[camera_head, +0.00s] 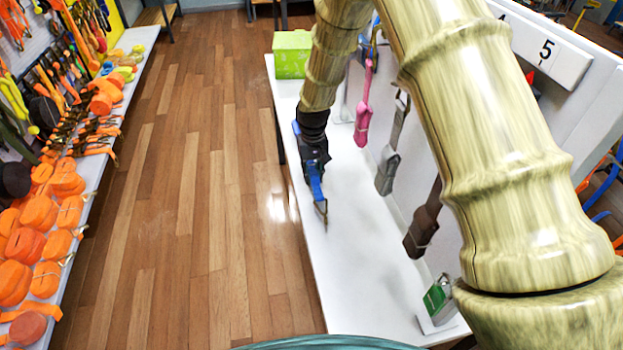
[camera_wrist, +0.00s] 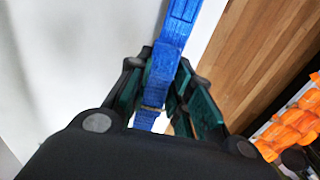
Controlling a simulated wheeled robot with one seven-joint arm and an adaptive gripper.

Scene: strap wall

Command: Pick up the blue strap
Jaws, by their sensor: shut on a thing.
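The blue strap (camera_head: 315,183) hangs from my gripper (camera_head: 312,160) over the white shelf in the head view. A metal-coloured end shows at its bottom. In the wrist view the blue strap (camera_wrist: 176,40) passes between the fingers of my gripper (camera_wrist: 165,85), which are shut on it. A thin tan band crosses the strap near the fingers. The strap's lower end is close to the shelf surface; I cannot tell whether it touches.
The white shelf (camera_head: 345,250) has a green box (camera_head: 292,54) at its far end. Pink (camera_head: 363,112), grey (camera_head: 387,170) and brown (camera_head: 421,232) straps hang along the wall panel at right. A green-labelled item (camera_head: 437,298) stands near. Orange straps (camera_head: 40,213) fill the left shelf. The wooden floor between is clear.

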